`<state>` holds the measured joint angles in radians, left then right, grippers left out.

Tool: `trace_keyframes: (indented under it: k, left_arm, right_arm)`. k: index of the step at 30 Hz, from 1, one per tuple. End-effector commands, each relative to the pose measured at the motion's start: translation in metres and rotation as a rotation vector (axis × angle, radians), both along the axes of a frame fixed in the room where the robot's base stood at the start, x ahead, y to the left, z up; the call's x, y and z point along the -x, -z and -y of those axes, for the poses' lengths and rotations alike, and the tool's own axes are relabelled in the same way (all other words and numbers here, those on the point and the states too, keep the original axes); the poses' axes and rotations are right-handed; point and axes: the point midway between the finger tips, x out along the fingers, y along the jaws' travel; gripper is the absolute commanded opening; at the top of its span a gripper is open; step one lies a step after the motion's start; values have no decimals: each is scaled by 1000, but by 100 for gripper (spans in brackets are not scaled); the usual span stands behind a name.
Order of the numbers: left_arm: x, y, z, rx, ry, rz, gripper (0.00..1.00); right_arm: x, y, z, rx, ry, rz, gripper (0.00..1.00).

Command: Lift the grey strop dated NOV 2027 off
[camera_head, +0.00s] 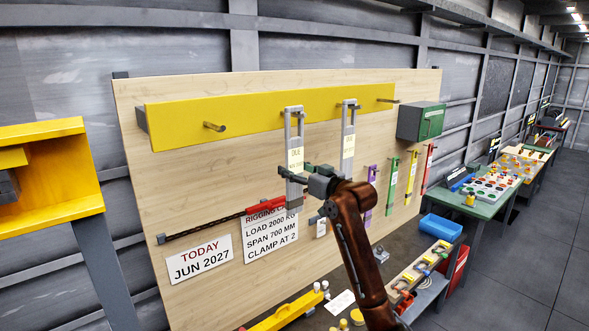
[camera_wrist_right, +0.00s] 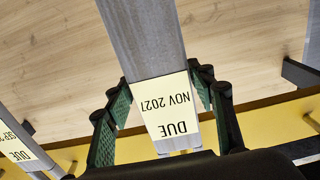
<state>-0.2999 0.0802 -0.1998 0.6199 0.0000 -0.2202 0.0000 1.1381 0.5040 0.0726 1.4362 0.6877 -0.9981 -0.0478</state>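The grey strop dated NOV 2027 (camera_head: 294,188) hangs from the yellow beam on the board. In the right wrist view its pale tag (camera_wrist_right: 170,108) reads DUE NOV 2027, upside down. My right gripper (camera_head: 297,175) is at the strop's lower part, one finger on each side. In the wrist view the green-padded fingers (camera_wrist_right: 162,92) straddle the strop by the tag, tips close to its edges. I cannot tell whether they press on it. A second grey strop (camera_head: 348,150) hangs to the right. My left gripper is out of view.
The yellow beam (camera_head: 180,125) has bare pegs at left and right. A green box (camera_head: 421,121) and purple, green and red tagged strips hang to the right. A red tool (camera_head: 266,204) and a JUN 2027 sign (camera_head: 200,260) are lower left. A cluttered bench lies below.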

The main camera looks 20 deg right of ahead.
Motion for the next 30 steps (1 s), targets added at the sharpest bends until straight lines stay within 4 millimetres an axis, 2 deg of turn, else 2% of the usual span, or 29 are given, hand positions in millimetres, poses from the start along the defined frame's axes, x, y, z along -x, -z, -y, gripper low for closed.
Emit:
trace_keyframes:
  k: [2, 17, 30]
  left_arm:
    - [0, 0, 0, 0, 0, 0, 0]
    - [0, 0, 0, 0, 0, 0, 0]
    - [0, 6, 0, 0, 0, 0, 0]
  right_arm:
    - [0, 0, 0, 0, 0, 0, 43]
    - [0, 0, 0, 0, 0, 1, 9]
    - [1, -9, 0, 0, 0, 4, 9]
